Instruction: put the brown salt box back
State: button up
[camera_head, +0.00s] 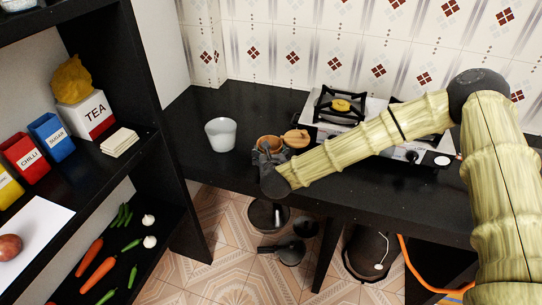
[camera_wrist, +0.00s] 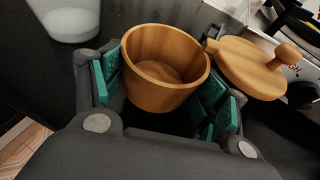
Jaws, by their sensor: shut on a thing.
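The brown salt box is a round wooden pot (camera_wrist: 160,92), open at the top and empty inside as far as I see. In the head view it (camera_head: 268,144) shows at the stove counter's front edge, partly hidden by my gripper (camera_head: 270,160). In the wrist view my gripper (camera_wrist: 163,100) is shut on the pot, with teal pads on both sides of it. The wooden lid with a knob (camera_wrist: 250,68) is right of the pot. It also shows in the head view (camera_head: 297,138). I cannot tell whether the pot touches the counter.
A whitish cup (camera_head: 221,134) stands left on the black counter (camera_head: 190,120); a gas stove (camera_head: 345,105) is behind right. The left shelf holds a tea box (camera_head: 92,112), sugar box (camera_head: 52,138), chilli box (camera_head: 24,156) and pale stacked squares (camera_head: 119,142). Pans (camera_head: 268,215) are below.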

jog(key=shift+w+d, duration=0.1)
jog(key=shift+w, duration=0.55)
jog(key=shift+f+p, duration=0.85)
jog(key=shift+f, duration=0.9)
jog(key=shift+f, duration=0.2)
jog(key=o, duration=1.1)
jog(key=shift+r, duration=0.1)
